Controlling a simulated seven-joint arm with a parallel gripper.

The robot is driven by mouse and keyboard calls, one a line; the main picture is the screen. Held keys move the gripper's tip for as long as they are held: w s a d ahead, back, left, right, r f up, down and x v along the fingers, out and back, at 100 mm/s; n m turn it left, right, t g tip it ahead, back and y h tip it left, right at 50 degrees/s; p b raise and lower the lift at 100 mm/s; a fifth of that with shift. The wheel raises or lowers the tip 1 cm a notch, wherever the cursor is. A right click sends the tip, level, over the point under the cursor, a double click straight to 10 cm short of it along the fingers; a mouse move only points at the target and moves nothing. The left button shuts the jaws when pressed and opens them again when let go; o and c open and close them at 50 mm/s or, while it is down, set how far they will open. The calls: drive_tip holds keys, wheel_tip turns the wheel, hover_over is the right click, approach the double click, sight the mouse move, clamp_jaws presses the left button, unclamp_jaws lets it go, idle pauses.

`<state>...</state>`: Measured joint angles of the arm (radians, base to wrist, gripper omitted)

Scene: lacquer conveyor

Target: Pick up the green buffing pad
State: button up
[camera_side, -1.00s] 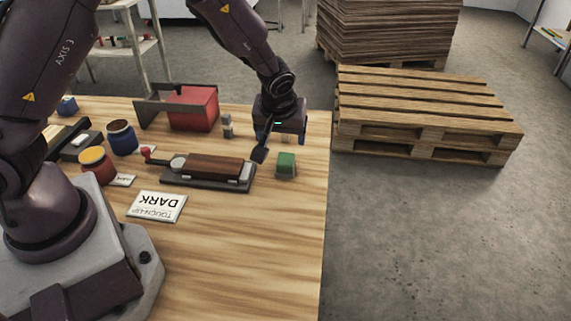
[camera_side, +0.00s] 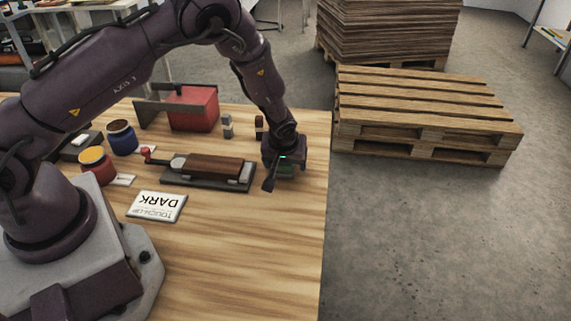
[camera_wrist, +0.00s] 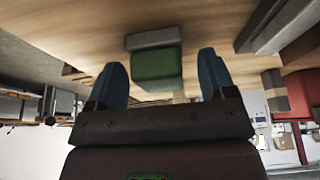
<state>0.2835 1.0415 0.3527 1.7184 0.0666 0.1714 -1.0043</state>
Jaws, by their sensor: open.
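The green buffing pad (camera_wrist: 155,64) is a small green block with a grey layer on one face. It sits on the wooden table near the right edge. In the side view my gripper (camera_side: 284,172) is over the pad and hides most of it; a bit of green (camera_side: 286,171) shows beneath. In the wrist view my gripper (camera_wrist: 164,75) has its two blue fingers spread apart, with the pad between and slightly beyond them. A gap shows on both sides, so the fingers do not appear to touch the pad.
A conveyor-like unit with a brown block (camera_side: 214,166) stands just left of my gripper. Small grey blocks (camera_side: 228,126) and a dark brown block (camera_side: 259,127) stand behind. The front table is clear.

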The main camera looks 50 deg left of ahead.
drive_tip(key=shift+a+f, duration=0.1)
drive_tip(key=shift+f, duration=0.15)
drive_tip(key=c, duration=1)
drive_tip(key=shift+r, duration=0.15)
drive_tip(key=shift+w+r, duration=0.1)
drive_tip(key=shift+r, duration=0.05)
drive_tip(key=r, duration=0.3)
drive_tip(key=shift+s+r, duration=0.3)
drive_tip(key=shift+s, duration=0.05)
drive_tip(key=s+d+r, duration=0.1)
drive_tip(key=s+r, duration=0.8)
drive_tip(key=s, duration=0.4)
drive_tip(key=shift+s+d, duration=0.2)
